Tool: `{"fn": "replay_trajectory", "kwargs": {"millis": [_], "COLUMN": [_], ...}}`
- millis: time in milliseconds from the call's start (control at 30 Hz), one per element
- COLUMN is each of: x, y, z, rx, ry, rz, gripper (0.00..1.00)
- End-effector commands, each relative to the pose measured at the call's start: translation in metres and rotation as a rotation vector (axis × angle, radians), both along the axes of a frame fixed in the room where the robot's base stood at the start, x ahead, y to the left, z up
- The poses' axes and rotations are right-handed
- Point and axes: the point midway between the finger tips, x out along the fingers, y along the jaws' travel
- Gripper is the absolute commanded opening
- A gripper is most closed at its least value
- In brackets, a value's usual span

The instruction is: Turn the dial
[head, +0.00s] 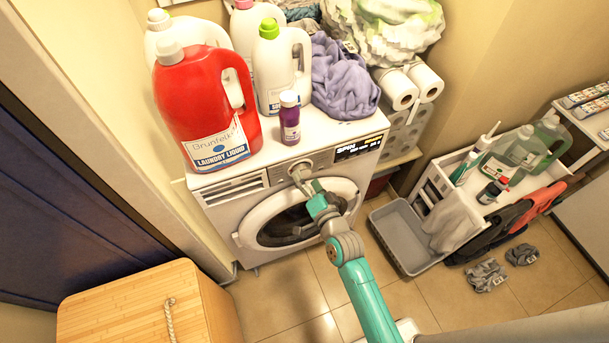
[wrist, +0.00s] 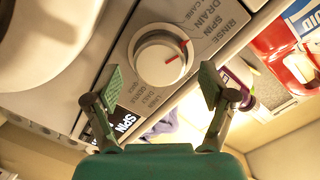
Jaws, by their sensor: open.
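The dial (wrist: 160,60) is a round white knob with a red mark on the washer's grey control panel, with printed labels such as DRAIN, SPIN and RINSE around it. In the head view the dial (head: 301,172) is partly hidden by my gripper. My gripper (wrist: 158,88) is open, its two green-padded fingers on either side of the dial's lower edge in the wrist view. I cannot tell whether either finger touches it. In the head view my gripper (head: 307,185) is at the front of the washing machine (head: 222,204), just above the round door.
A red laundry liquid bottle (head: 195,110), a small purple bottle (head: 289,125), a white green-capped bottle (head: 272,75) and purple cloth (head: 343,80) stand or lie on the washer. A lit display (head: 359,147) is right of the dial. A grey tray (head: 383,225) is on the floor at right.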

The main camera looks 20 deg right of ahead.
Motion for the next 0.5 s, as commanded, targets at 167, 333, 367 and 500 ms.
{"fn": "replay_trajectory", "kwargs": {"millis": [167,333,367,500], "x": [-0.034,-0.063,-0.068,-0.086], "y": [-0.001,-0.002,-0.002,-0.002], "z": [0.002,0.005,0.006,0.007], "rx": [0.0,0.001,0.0,0.001], "ry": [0.004,0.002,0.002,0.001], "rz": [0.0,-0.001,0.0,0.0], "gripper": [0.83,0.83,0.83,0.83]}}
